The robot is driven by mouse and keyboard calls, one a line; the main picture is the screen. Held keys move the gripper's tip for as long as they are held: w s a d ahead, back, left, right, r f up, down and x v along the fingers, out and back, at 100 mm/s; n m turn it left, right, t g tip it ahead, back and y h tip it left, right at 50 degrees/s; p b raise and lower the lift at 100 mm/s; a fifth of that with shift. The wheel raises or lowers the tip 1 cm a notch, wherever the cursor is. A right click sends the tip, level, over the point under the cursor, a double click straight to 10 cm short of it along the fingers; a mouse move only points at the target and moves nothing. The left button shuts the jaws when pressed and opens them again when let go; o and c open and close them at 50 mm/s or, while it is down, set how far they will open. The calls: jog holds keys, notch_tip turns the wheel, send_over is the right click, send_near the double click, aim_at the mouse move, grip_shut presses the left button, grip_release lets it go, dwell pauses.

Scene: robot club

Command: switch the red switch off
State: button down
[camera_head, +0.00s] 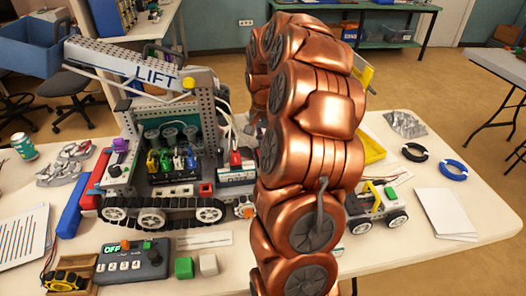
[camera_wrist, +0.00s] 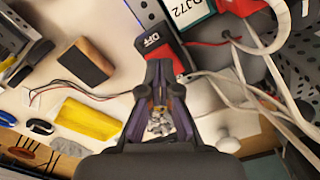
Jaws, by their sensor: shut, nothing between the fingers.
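In the wrist view, a black and red switch (camera_wrist: 152,41) lies just beyond my fingertips, with a white "OFF" label on its dark face. In the head view, my copper arm hides my gripper, and I cannot make out the switch for certain.
A tracked robot with a "LIFT" arm (camera_head: 150,68) stands left of my arm. A grey control box (camera_head: 135,262) is in front. A battery-like box (camera_wrist: 188,12) and loose cables crowd the switch. A dark block (camera_wrist: 86,62) and yellow piece (camera_wrist: 88,119) lie left.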

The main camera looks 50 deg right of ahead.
jog(key=shift+f+b, duration=0.75)
jog(key=shift+f, duration=0.45)
dwell(1.1)
jog(key=shift+r+p, duration=0.35)
jog(key=shift+r, duration=3.15)
jog(key=shift+a, duration=0.1)
